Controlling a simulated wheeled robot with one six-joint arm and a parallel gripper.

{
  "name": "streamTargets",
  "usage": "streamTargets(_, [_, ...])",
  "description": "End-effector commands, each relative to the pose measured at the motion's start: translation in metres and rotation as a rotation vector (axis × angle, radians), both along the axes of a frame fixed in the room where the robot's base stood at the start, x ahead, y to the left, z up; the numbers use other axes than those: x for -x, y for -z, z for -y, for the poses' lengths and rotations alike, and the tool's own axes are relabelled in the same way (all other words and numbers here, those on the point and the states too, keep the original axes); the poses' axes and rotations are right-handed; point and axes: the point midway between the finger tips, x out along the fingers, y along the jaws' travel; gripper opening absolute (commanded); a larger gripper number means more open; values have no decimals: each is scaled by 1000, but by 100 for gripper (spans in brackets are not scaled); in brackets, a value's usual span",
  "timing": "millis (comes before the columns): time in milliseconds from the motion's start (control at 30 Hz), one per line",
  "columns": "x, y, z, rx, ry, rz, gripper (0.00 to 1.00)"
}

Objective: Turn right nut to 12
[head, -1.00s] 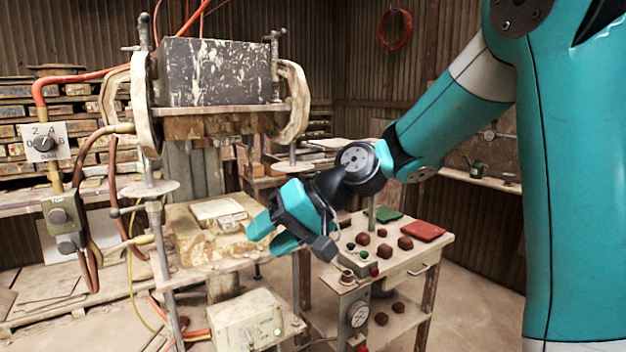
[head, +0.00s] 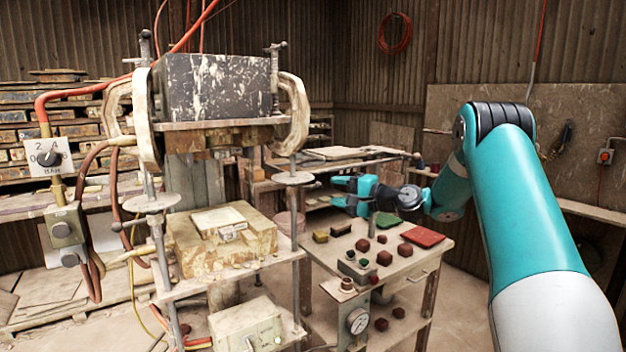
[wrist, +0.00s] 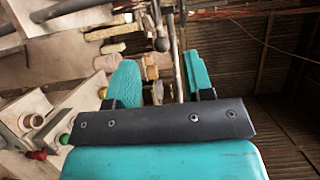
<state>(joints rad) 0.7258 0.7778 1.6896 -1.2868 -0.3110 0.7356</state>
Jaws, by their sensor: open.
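The right nut (head: 293,178) is a pale round disc on the press's right threaded column, below the upper block; no marking on it is legible. A similar left nut (head: 150,203) sits on the left column. In the head view my gripper (head: 342,192) is to the right of the right nut, slightly lower in the picture, pointing left and apart from it. In the wrist view its two teal fingers (wrist: 160,78) are spread and empty. A dark rod with a ball end shows beyond them, but I cannot clearly make out the right nut there.
The press's upper block (head: 215,88) is clamped above a stack with a pale tile mould (head: 190,250). A bar dial (head: 50,158) hangs at the left. Some open air separates my gripper from the column.

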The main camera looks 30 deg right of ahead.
Motion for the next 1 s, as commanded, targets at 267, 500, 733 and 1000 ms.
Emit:
streamTargets(267, [-52, -2, -25, 1, -3, 0, 48])
streamTargets(500, [-72, 1, -33, 2, 0, 0, 48])
streamTargets(733, [-74, 2, -34, 1, 1, -1, 48])
streamTargets(1000, [-74, 2, -34, 1, 0, 0, 4])
